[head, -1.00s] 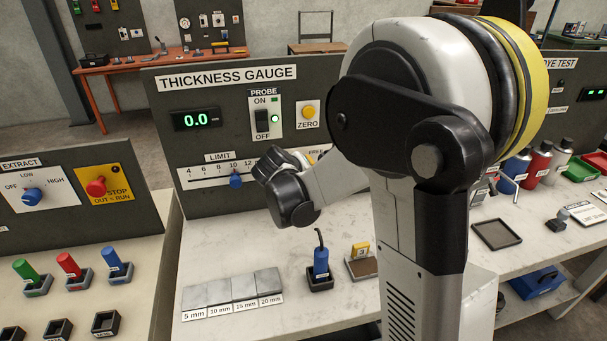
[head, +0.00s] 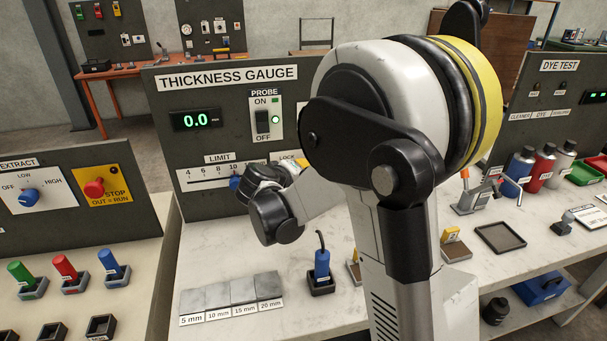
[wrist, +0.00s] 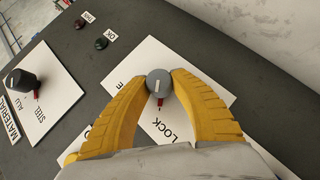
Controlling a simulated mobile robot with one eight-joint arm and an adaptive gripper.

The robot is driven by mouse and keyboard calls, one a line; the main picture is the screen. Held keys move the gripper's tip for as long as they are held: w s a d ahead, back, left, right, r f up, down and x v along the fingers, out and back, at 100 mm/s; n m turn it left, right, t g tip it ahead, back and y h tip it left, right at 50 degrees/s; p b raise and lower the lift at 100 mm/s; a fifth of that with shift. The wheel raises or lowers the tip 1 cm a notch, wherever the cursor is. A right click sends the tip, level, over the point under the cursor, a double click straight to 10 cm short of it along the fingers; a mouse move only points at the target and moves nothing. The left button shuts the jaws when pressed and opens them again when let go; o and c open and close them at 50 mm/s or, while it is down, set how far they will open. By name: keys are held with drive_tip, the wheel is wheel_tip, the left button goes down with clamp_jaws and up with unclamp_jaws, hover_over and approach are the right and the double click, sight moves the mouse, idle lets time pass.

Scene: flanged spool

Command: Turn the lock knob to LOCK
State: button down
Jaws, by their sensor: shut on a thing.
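The lock knob (wrist: 159,82) is a round grey knob with a white line on top, on a white plate (wrist: 205,72). A red pointer shows at its lower side, on the side of the word LOCK (wrist: 166,132). Another label on the plate is mostly hidden by a finger. My gripper (wrist: 159,77) has yellow fingers, one on each side of the knob, shut on it. In the head view my arm's end covers the knob; part of the LOCK plate (head: 287,158) shows above it.
A black material knob (wrist: 22,80) with STEEL and ALU labels stands to the left in the wrist view. The blue limit slider (head: 235,183) is close beside my wrist. A blue probe (head: 321,265) stands in its holder on the bench below.

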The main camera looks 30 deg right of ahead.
drive_tip(key=c, duration=1.1)
unclamp_jaws()
drive_tip(key=shift+d, duration=0.1)
drive_tip(key=v, duration=1.2)
